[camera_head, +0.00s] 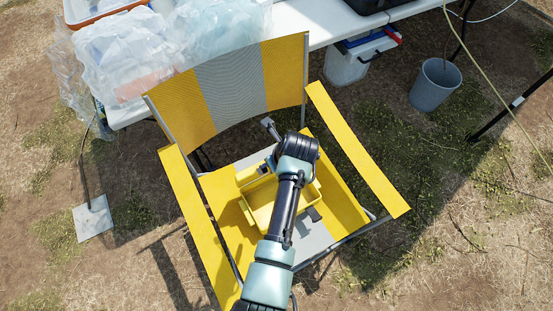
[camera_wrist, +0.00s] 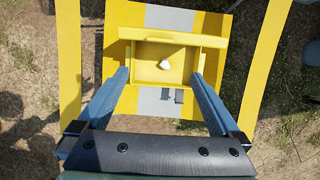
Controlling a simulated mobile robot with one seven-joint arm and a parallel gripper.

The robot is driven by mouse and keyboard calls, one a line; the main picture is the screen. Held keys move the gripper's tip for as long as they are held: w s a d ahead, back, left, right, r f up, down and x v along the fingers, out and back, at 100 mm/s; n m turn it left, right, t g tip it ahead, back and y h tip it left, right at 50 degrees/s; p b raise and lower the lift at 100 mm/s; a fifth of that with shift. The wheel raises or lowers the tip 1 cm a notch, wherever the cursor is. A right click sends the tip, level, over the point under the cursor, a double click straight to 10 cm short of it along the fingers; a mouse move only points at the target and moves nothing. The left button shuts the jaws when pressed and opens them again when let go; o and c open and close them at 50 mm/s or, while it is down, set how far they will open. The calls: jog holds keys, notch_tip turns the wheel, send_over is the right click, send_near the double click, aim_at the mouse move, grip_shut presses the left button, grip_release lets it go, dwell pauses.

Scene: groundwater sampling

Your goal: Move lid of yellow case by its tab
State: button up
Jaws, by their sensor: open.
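The yellow case (camera_head: 262,205) sits open on the seat of the yellow and grey folding chair, partly hidden behind my arm in the head view. In the wrist view I look down into the case (camera_wrist: 147,72), and a small white object (camera_wrist: 165,65) lies inside it. A yellow bar along its far side (camera_wrist: 172,37) looks like the raised lid seen nearly edge-on; I cannot make out its tab for certain. My gripper (camera_wrist: 160,76) is open and empty. Its fingers appear on either side of the case in the picture, seemingly above it.
The chair's armrests (camera_head: 358,150) flank the seat, and its backrest (camera_head: 230,88) rises behind the case. A white table (camera_head: 315,22) with plastic bags (camera_head: 130,60) stands beyond.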

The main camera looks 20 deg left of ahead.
jog(key=shift+f+b, duration=0.3)
jog(key=c, duration=0.4)
jog(key=d+f+y+b, duration=0.1)
jog(key=f+b, duration=0.1)
jog(key=b, duration=0.2)
jog(key=s+d+f+t+y+b, duration=0.1)
jog(key=f+b, duration=0.2)
jog(key=b, duration=0.1)
jog(key=s+d+f+y+b, duration=0.1)
jog(key=f+b, duration=0.1)
jog(key=b, duration=0.2)
jog(key=shift+s+d+f, duration=0.1)
jog(key=shift+d+f, duration=0.05)
jog(key=shift+f, duration=0.25)
jog(key=c, duration=1.2)
jog(key=s+d+f+t+y+b, duration=0.1)
jog(key=b, duration=0.3)
jog(key=s+d+f+t+y+b, duration=0.1)
jog(key=d+b, duration=0.1)
jog(key=b, duration=0.2)
jog(key=shift+s+f+t+y+b, duration=0.15)
jog(key=shift+t+y+b, duration=0.15)
jog(key=shift+t, duration=0.1)
jog(key=w+a+f+b, duration=0.3)
jog(key=w+a+b, duration=0.2)
jog(key=a, duration=0.4)
jog(key=shift+w+t+y, duration=0.3)
jog(key=shift+w+y, duration=0.1)
jog(key=shift+w, duration=0.45)
